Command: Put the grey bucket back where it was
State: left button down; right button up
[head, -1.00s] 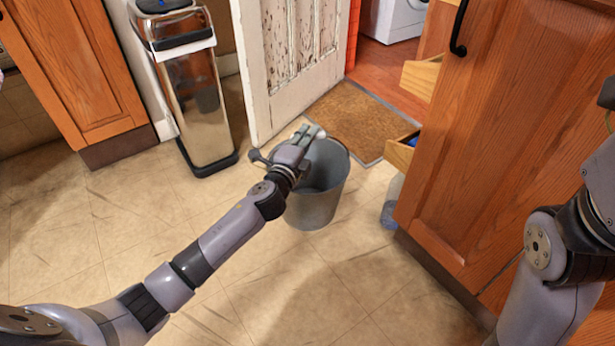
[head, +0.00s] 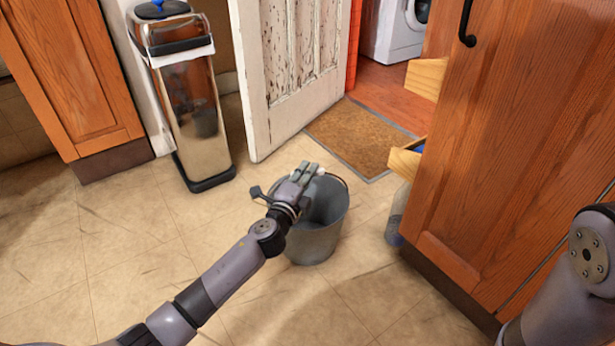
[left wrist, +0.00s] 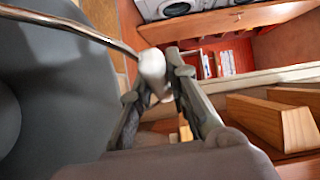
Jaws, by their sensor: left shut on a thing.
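The grey bucket (head: 316,238) is upright in the middle of the head view, beyond my left arm. My left gripper (head: 308,173) is at its rim on the near left side. In the left wrist view, the fingers (left wrist: 160,85) are shut on the white grip (left wrist: 153,68) of the bucket's wire handle. The bucket's grey wall (left wrist: 55,100) fills the left of that view. I cannot tell whether the bucket's bottom touches the floor. My right gripper is not in view; only part of that arm shows at the right edge.
A shiny metal bin (head: 190,110) stands at the back left, beside a worn white door (head: 285,60). A brown doormat (head: 355,135) lies behind the bucket. A clear bottle (head: 395,220) stands by the wooden cabinet (head: 510,150) on the right. The tiled floor (head: 130,235) at left is clear.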

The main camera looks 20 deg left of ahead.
pick_arm(q)
jog(key=c, duration=2)
grip_release()
jog(key=shift+f, duration=0.15)
jog(key=o, duration=0.5)
jog(key=shift+c, duration=0.2)
